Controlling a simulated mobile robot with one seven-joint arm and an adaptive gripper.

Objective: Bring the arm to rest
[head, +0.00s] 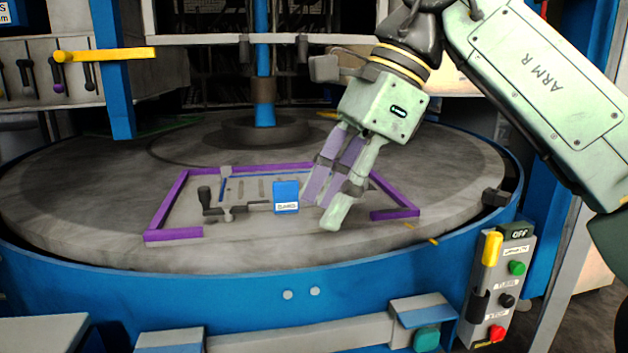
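The near fingertip appears just above or at the table surface. A blue block with a white label (286,194) is just left of the fingers. A black-handled clamp (205,196) lies left of the block.
Purple edging bars (167,205) surround the fixture. A blue rim (250,285) rings the table, and a blue post (263,70) rises behind. A control box (497,290) with coloured buttons stands at the front right. A yellow lever (105,55) juts out at upper left.

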